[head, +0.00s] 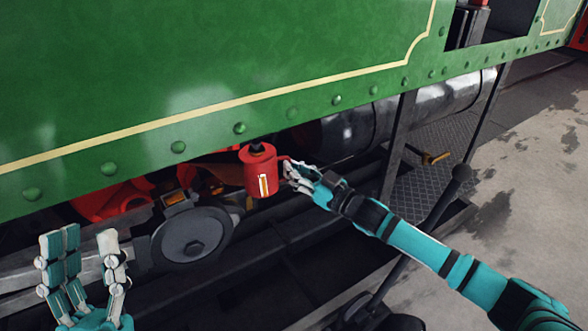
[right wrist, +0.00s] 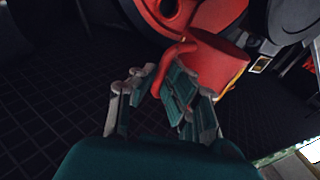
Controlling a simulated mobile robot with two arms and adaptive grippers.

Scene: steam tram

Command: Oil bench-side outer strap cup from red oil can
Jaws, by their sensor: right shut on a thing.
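The red oil can (head: 260,173) with a dark top hangs upright in front of the gear below the green side panel. My right gripper (head: 290,169) is shut on the can's handle, at the can's right side. In the right wrist view the can (right wrist: 217,66) shows beyond the fingers, with its curved red handle (right wrist: 167,66) between them. My left gripper (head: 88,242) is open and empty at the lower left, apart from the machinery. Small brass-coloured fittings (head: 175,197) show above a round grey disc (head: 192,235); I cannot tell which is the outer strap cup.
The riveted green panel (head: 200,75) overhangs the work area. Red rod parts (head: 110,200) lie behind the disc. Open paved ground (head: 535,170) lies at the right.

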